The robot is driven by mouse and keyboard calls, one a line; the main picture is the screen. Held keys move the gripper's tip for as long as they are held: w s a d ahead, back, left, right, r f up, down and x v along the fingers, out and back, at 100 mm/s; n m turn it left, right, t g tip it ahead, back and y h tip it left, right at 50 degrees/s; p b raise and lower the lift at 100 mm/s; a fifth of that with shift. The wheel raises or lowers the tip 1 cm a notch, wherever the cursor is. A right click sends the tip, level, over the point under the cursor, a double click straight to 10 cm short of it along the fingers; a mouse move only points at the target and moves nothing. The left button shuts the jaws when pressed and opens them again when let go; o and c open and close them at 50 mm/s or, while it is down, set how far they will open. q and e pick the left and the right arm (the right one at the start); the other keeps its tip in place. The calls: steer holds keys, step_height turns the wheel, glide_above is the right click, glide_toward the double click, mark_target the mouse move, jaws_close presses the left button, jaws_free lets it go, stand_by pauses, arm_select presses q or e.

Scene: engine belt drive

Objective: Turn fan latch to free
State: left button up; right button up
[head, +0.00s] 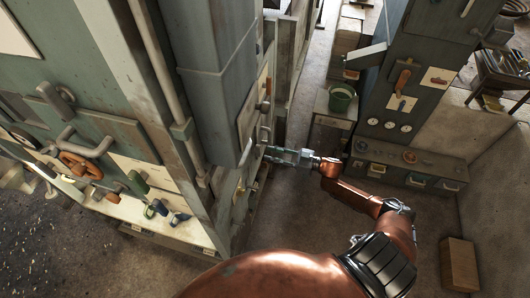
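My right gripper (267,146) is at the right-hand face of the tall grey-green cabinet (212,100). Its fingers look spread apart and point left toward the cabinet face, with nothing visible between them. Just above it, a dark lever with a brown grip (266,106) sits on a pale plate on that face. No label shows, so I cannot tell which fitting is the fan latch. A small brass-coloured fitting (240,190) lies lower on the same face. Whether the fingertips touch anything is too small to tell. My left gripper is out of view.
At left, a green panel carries a brown handwheel (81,166) and grey handles. At right stand a gauge cabinet (400,95), a low drawer unit (410,165) and a green bucket (341,97). A brown box (459,265) is on the floor. Floor right of my gripper is partly clear.

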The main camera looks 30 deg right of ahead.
steer(key=v, duration=0.8)
stand_by(1.2)
